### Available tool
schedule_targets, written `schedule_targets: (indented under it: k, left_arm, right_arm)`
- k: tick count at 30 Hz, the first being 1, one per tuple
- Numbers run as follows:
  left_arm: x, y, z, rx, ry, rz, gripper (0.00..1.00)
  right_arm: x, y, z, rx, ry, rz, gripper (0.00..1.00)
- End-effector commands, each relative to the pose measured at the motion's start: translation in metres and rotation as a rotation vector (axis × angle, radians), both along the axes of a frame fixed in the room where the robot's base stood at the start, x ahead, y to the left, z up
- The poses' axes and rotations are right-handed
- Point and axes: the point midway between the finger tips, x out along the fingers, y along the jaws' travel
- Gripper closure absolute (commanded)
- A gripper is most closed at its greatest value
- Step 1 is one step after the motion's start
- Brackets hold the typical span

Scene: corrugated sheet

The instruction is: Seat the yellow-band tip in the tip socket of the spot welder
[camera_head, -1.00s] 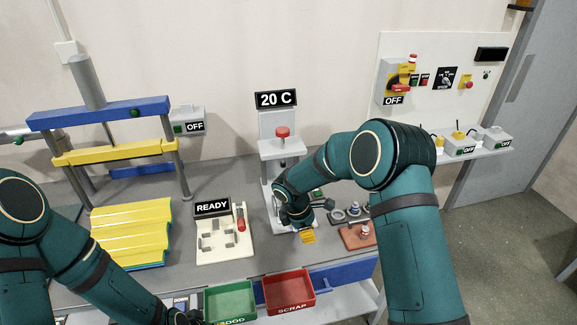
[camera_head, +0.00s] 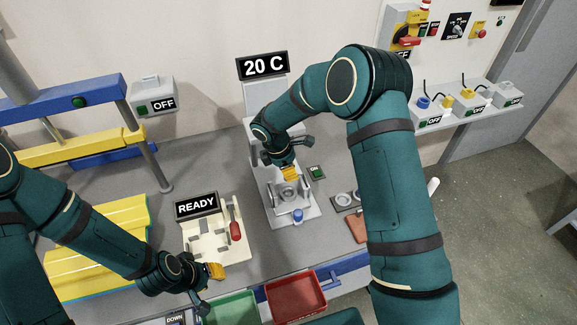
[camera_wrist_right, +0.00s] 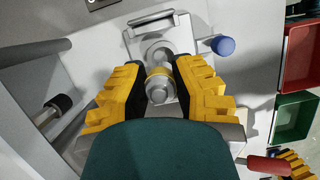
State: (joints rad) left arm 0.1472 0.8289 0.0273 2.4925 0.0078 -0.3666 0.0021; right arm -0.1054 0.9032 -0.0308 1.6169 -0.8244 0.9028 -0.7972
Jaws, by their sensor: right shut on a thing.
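The grey spot welder (camera_head: 304,209) stands at the middle of the bench under a "20 C" display (camera_head: 262,66). My right gripper (camera_head: 289,174) is at the welder, above its base. In the right wrist view the right gripper (camera_wrist_right: 158,92) is shut on the metal tip, whose yellow band (camera_wrist_right: 158,72) shows between the fingers. The tip points at a round grey part of the welder (camera_wrist_right: 158,50); I cannot tell whether it is inside the socket. My left gripper (camera_head: 214,271) is beside the front of the "READY" fixture; its jaw opening is unclear.
A blue knob (camera_head: 298,216) sits at the welder's front. The cream "READY" fixture (camera_head: 205,240) with a red handle is to the left. Green (camera_head: 232,308) and red (camera_head: 297,296) bins are at the front edge.

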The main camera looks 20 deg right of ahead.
Motion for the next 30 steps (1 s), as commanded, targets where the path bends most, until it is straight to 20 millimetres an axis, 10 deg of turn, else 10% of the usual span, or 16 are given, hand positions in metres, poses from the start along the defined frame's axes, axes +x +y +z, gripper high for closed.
schedule_targets:
  k: [30]
  left_arm:
    - [0.001,-0.002,-0.049,0.009,0.002,0.001,0.67]
  right_arm:
    - [0.0,-0.001,-0.054,0.006,-0.024,0.093,1.0]
